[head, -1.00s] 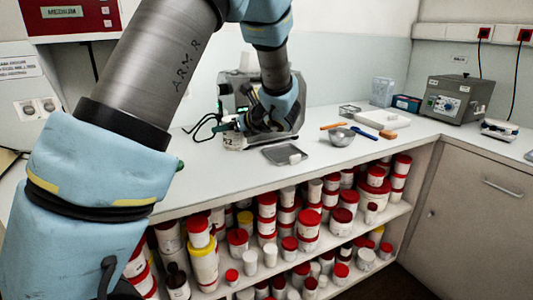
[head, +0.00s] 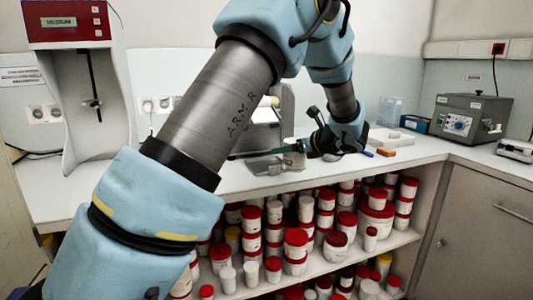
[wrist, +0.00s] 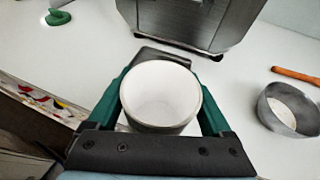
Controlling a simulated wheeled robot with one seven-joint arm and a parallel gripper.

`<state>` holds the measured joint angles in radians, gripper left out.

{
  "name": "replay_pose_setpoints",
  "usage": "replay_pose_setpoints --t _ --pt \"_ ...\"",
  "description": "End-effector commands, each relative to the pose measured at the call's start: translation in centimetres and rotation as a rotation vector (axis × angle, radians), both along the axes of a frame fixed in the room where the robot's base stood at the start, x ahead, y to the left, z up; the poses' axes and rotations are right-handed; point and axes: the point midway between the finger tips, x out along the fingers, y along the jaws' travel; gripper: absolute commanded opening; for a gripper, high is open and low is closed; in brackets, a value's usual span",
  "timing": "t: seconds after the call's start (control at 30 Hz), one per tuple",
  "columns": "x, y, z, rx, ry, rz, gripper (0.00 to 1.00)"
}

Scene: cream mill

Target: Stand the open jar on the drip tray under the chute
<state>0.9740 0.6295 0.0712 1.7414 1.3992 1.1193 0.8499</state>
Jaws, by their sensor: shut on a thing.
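In the wrist view my gripper (wrist: 160,100) is shut on the open jar (wrist: 172,88), a white pot with no lid, one green finger on each side. The inside of the jar looks empty. A dark grey flat edge (wrist: 160,56), perhaps the drip tray, shows just behind the jar, below the metal mill body (wrist: 190,18). Whether the jar touches it I cannot tell. In the head view my gripper (head: 298,147) is in front of the mill (head: 265,118), above a grey tray (head: 262,166).
A steel bowl (wrist: 268,118) and an orange-handled tool (wrist: 297,75) lie to the right of the jar. A white tray (head: 388,138) and a grey box (head: 470,115) stand further right. The shelf below holds several red-lidded jars.

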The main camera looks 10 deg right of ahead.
Motion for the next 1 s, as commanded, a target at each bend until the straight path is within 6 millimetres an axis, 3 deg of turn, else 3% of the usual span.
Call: replay_pose_setpoints --t 0.2,0.4,0.77,1.0 --pt "5.3 2.6 0.3 0.000 0.000 0.004 0.32" --pt "9.1 4.4 0.2 -0.001 0.000 0.003 0.32" --pt "11.9 5.8 0.1 0.000 0.000 0.002 0.32" --pt "11.8 5.6 -3.3 0.001 0.001 0.001 0.32"
